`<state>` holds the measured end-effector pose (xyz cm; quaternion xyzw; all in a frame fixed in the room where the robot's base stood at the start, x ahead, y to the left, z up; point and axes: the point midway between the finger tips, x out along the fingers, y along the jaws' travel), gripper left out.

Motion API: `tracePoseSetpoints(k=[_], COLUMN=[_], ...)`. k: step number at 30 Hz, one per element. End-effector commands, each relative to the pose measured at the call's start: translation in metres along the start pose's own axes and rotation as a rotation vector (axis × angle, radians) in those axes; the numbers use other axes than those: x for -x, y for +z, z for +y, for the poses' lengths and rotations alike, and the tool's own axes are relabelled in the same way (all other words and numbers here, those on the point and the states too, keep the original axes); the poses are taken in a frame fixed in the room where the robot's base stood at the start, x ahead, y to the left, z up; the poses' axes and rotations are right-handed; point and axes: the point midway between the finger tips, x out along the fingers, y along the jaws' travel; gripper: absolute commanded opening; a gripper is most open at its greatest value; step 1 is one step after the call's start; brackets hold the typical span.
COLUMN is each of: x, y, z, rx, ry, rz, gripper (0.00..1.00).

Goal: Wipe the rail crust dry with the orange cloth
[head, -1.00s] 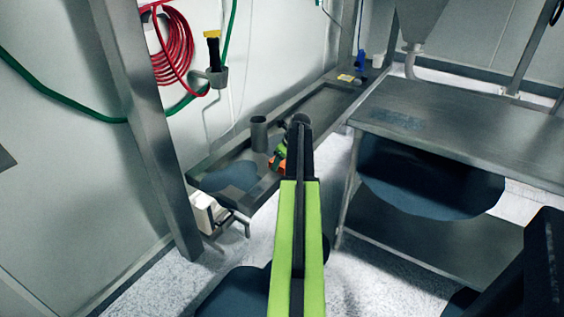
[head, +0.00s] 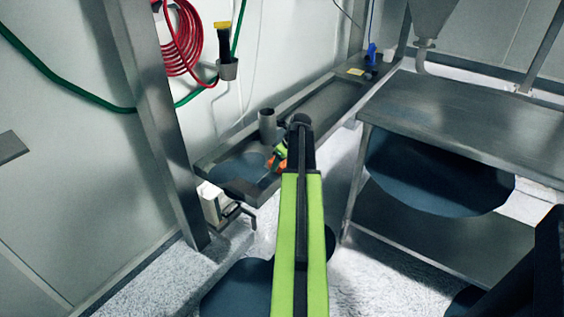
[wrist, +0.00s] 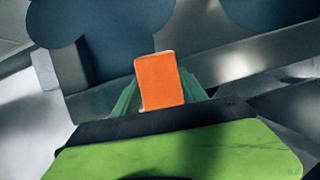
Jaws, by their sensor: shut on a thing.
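The orange cloth (wrist: 160,80) is a small block-like piece held between the green fingers of my gripper (wrist: 163,97) in the wrist view. In the head view my gripper (head: 277,158) is over the near part of the grey metal rail (head: 325,104), with the orange cloth (head: 283,164) partly hidden by my arm. A dark bluish patch (head: 238,168) lies on the near left end of the rail, just left of the gripper. I cannot tell if this patch is the crust, or whether the cloth touches the rail.
A grey cup (head: 268,127) stands on the rail close behind my gripper. A blue item (head: 372,53) and a yellow piece (head: 356,72) are at the far end. A steel table (head: 450,120) stands to the right. A post (head: 150,130) rises at the left.

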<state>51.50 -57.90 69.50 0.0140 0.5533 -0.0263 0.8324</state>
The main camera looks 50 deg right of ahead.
Motion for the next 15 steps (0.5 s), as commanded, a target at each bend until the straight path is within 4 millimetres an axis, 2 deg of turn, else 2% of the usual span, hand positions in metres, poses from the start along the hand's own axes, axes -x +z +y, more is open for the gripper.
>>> tracePoseSetpoints(k=[10,15], x=[0.002,0.002], y=[-0.004,-0.003], z=[0.033,0.035], rx=[0.003,0.002], ry=[0.008,0.007], rz=[0.006,0.006], gripper=[0.17,0.17])
